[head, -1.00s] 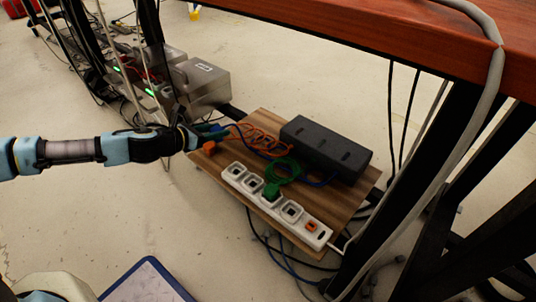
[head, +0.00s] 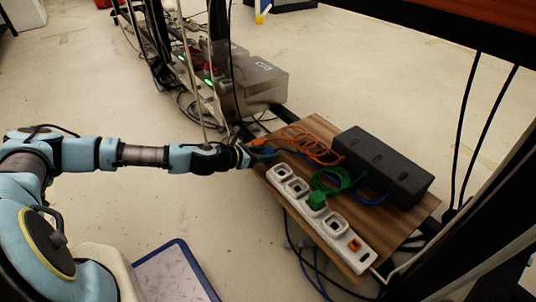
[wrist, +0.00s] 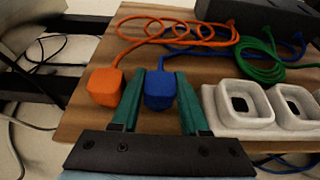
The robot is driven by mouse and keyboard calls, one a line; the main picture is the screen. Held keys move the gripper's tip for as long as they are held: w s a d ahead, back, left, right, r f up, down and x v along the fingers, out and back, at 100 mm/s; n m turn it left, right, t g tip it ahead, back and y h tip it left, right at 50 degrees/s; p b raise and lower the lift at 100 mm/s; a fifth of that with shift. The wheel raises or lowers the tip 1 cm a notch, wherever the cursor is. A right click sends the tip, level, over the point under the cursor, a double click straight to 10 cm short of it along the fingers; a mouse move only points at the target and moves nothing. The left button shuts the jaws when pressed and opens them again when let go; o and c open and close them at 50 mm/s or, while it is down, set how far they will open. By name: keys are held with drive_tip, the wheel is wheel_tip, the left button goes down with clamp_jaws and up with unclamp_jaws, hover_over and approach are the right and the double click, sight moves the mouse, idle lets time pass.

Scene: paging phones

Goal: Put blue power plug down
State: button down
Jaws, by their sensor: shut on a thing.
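The blue power plug (wrist: 159,90) is between the two green fingers of my gripper (wrist: 159,77) in the wrist view. The fingers are shut on its sides. It is over the left end of the wooden board (wrist: 85,125); whether its underside touches the board cannot be told. Its blue cord runs back along the board. In the head view my gripper (head: 262,155) reaches the board's left corner and mostly hides the plug. A white power strip (head: 320,218) lies along the board's near edge, with a green plug (head: 317,200) in one socket.
An orange plug (wrist: 104,86) is just left of my left finger, its cord (wrist: 170,30) coiled behind. A green cord (wrist: 265,62) lies behind the strip. A black box (head: 382,165) stands at the board's back. A dark table leg (head: 460,235) rises at right.

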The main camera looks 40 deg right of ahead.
sight(263, 153)
drive_tip(key=shift+f, duration=0.15)
drive_tip(key=c, duration=0.7)
unclamp_jaws()
drive_tip(key=shift+a+r, duration=0.15)
drive_tip(key=shift+r, duration=0.15)
drive_tip(key=p+v, duration=0.1)
drive_tip(key=v, duration=0.5)
drive_tip(key=shift+a, duration=0.4)
drive_tip(key=shift+v, duration=2.45)
